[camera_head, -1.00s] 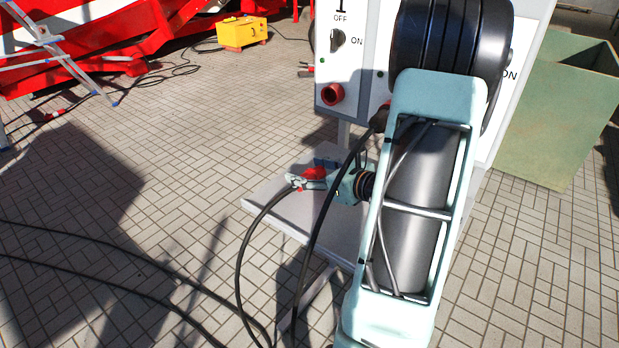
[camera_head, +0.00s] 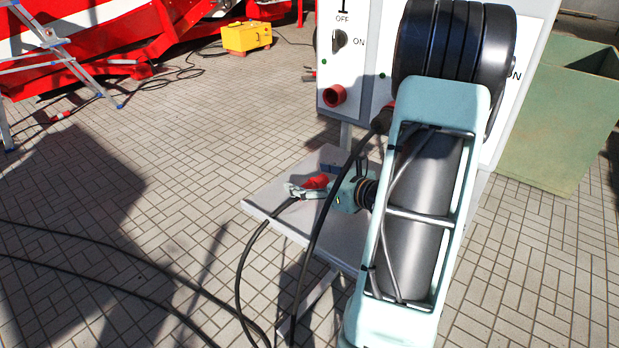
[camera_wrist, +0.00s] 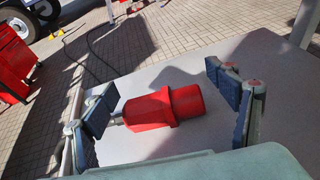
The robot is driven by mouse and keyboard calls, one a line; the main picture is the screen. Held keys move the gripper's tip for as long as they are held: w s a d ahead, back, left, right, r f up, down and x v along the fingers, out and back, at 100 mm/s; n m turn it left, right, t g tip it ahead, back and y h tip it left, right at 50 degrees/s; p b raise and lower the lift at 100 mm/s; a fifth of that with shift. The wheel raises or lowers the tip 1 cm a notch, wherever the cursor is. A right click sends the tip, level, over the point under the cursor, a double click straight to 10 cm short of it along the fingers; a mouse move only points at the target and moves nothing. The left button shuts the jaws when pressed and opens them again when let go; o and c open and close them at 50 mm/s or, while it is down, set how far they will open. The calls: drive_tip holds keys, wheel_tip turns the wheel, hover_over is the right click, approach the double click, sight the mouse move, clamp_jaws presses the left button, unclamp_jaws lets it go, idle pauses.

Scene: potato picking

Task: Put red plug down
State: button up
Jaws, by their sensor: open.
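The red plug (camera_wrist: 165,107) lies on its side on the grey shelf (camera_wrist: 215,140) of the cabinet in the wrist view. Its cable end points to the left finger. My gripper (camera_wrist: 170,105) is open, with one blue-padded finger on each side of the plug. The left pad is close to the cable end, and I cannot tell if it touches. The right finger is clear of the plug. In the head view, my gripper (camera_head: 308,191) is low over the shelf (camera_head: 262,204), and the plug (camera_head: 316,182) shows partly behind the fingers. A black cable runs from it over the shelf edge.
The cabinet (camera_head: 346,72) with a red socket (camera_head: 334,96) and switches stands behind the shelf. A green bin (camera_head: 555,120) stands at the right. A yellow box (camera_head: 247,36) and red machinery are at the back left. Black cables (camera_head: 110,262) lie on the paving.

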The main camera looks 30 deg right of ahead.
drive_tip(key=shift+r, duration=0.25)
drive_tip(key=p+v, duration=0.1)
drive_tip(key=v, duration=1.1)
drive_tip(key=shift+f+p, duration=0.1)
drive_tip(key=shift+p, duration=0.3)
